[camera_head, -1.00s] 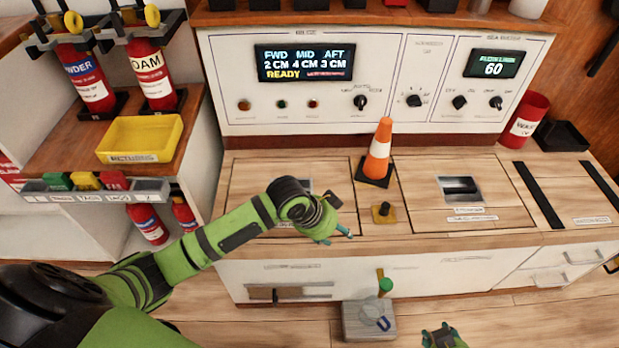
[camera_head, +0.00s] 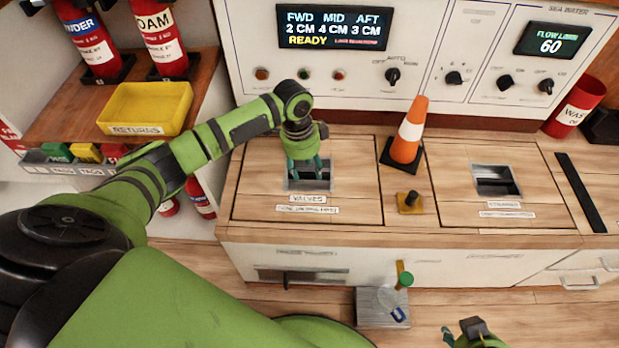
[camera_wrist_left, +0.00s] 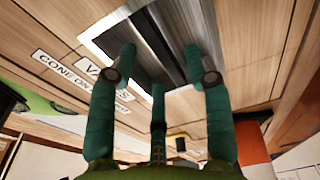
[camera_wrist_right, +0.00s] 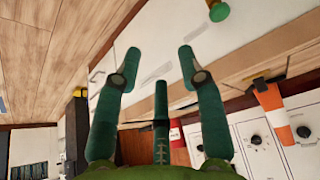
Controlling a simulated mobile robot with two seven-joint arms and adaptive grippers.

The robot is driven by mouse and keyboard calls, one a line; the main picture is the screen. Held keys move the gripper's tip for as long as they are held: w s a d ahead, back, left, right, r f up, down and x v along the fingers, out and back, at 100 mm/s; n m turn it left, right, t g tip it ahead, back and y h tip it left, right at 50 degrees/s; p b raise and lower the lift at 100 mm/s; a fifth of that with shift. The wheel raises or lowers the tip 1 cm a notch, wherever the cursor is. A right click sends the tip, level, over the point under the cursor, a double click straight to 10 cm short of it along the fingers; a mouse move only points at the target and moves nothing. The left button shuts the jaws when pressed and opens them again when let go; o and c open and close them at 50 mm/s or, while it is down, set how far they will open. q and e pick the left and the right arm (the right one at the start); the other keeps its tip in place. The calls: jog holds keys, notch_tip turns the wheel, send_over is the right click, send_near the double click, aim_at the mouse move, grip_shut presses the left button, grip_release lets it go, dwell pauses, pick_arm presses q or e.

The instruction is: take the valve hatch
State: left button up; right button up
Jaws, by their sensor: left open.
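The valve hatch (camera_head: 262,196) is a wooden lid set in the counter on the left, labelled VALVES (camera_head: 309,198). It lies flat in its frame. A recessed metal handle (camera_head: 325,174) sits in its middle. My left gripper (camera_head: 304,172) is over that recess, pointing down. In the left wrist view its teal fingers (camera_wrist_left: 158,70) are apart at the recess, with a dark bar (camera_wrist_left: 160,48) between them. I cannot tell whether they touch it. My right gripper (camera_head: 466,332) is low at the bottom edge; its fingers are apart and empty in the right wrist view (camera_wrist_right: 158,80).
An orange cone (camera_head: 406,135) stands on the counter just right of the hatch, behind a small yellow block with a black knob (camera_head: 410,203). A second hatch (camera_head: 462,206) lies further right. The control panel (camera_head: 425,40) rises behind. A yellow returns tray (camera_head: 146,108) is at left.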

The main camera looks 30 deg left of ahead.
aim_at(309, 174)
pick_arm(q)
jog(key=f, duration=0.1)
jog(key=f+b, duration=0.1)
jog(key=f, duration=0.1)
jog(key=shift+w+d+f, duration=0.1)
jog(key=shift+d+f, duration=0.15)
jog(key=shift+f, duration=0.15)
grip_shut()
jog(key=shift+w, duration=0.15)
pick_arm(e)
jog(key=w+a+r+t+y, duration=0.1)
jog(key=w+a+r+t, duration=0.2)
jog(key=w+r+t, duration=0.2)
jog(key=w+r, duration=0.1)
jog(key=w, duration=0.2)
jog(key=shift+a+n+t+y, duration=0.3)
jog(key=shift+a+t, duration=0.1)
